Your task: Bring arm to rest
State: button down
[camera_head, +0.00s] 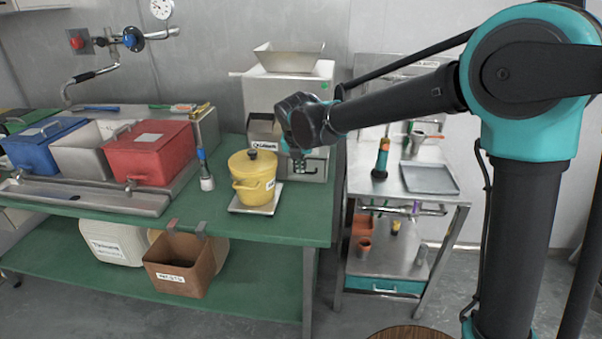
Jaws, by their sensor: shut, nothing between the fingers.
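My gripper (300,165) is at the end of my arm, which reaches in from the right. It hangs above the right end of the green table (275,228), in front of the metal grinder (290,88). The gripper is small in the picture and points down; its fingers are shut and hold nothing. A yellow lidded pot (254,183) stands just left of the gripper on a small scale (257,208). My forearm hides part of the grinder.
Red (150,155), grey (80,155) and blue (42,142) bins stand at the left. A brown bin (180,265) hangs at the table's front. A metal cart (440,195) with a tray (429,179) stands right, beneath my arm.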

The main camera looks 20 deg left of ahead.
jog(key=d+f+m, duration=0.2)
jog(key=d+m, duration=0.7)
jog(key=d, duration=0.6)
jog(key=d+f+m, duration=0.2)
jog(key=d+m, duration=0.8)
jog(key=d, duration=0.5)
jog(key=s+d+f+m, duration=0.4)
jog(key=s+d+m, duration=0.4)
jog(key=d+m, duration=0.1)
jog(key=s+d+f+m+h, duration=0.1)
jog(key=s+d+f+m, duration=0.4)
jog(key=s+d+m, duration=0.3)
jog(key=d+m, duration=0.1)
jog(key=m, duration=0.1)
jog(key=shift+s+d+m+g, duration=0.3)
jog(key=shift+d+g, duration=0.05)
jog(key=shift+g, duration=0.05)
